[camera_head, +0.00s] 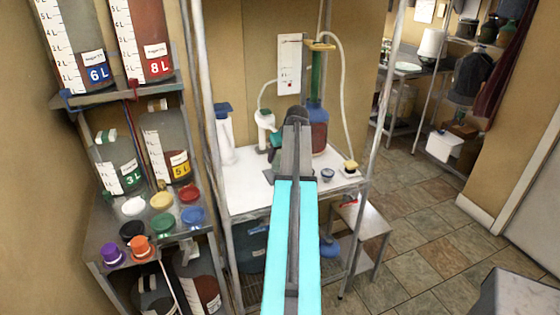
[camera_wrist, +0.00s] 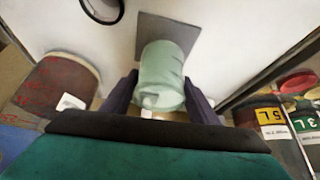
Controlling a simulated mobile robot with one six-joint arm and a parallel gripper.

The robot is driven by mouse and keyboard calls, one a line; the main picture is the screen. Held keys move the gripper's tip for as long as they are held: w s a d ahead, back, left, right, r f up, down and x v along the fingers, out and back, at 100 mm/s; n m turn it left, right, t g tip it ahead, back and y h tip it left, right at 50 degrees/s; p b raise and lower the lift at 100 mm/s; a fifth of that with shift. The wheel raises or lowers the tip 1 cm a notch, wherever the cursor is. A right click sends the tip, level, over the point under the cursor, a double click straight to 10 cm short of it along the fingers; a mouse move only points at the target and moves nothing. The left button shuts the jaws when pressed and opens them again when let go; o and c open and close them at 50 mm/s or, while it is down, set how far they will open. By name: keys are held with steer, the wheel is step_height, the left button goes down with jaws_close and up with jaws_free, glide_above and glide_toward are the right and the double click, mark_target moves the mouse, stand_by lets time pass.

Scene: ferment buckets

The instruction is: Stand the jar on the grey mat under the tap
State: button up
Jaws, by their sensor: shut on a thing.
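A pale green jar (camera_wrist: 162,72) stands between the two dark fingers of my gripper (camera_wrist: 160,84) in the wrist view. The gripper is shut on it. The jar overlaps the near part of the grey mat (camera_wrist: 180,28) in that view; whether its base touches the mat cannot be told. In the head view my arm covers most of the gripper and jar. A white tap unit (camera_head: 264,120) stands at the back of the white table, just left of the arm's end. Part of the grey mat (camera_head: 268,176) shows below it.
A tall vessel with reddish liquid (camera_head: 319,138) stands right of the arm on the white table (camera_head: 240,184). A small blue cup (camera_head: 327,175) is near the right edge. A rack (camera_head: 100,215) of labelled containers and coloured lids is at left. A metal post (camera_head: 386,90) rises at right.

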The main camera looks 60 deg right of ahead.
mark_target(279, 161)
steer(key=shift+w+d, duration=0.25)
steer(key=shift+w, duration=0.15)
steer(key=shift+f+p, duration=0.95)
steer(key=shift+f, duration=0.85)
steer(key=o, duration=1.3)
steer(key=shift+f, duration=0.1)
steer(key=shift+r, duration=0.2)
steer(key=b+v, duration=0.3)
steer(key=v, duration=0.9)
steer(key=shift+w, duration=0.1)
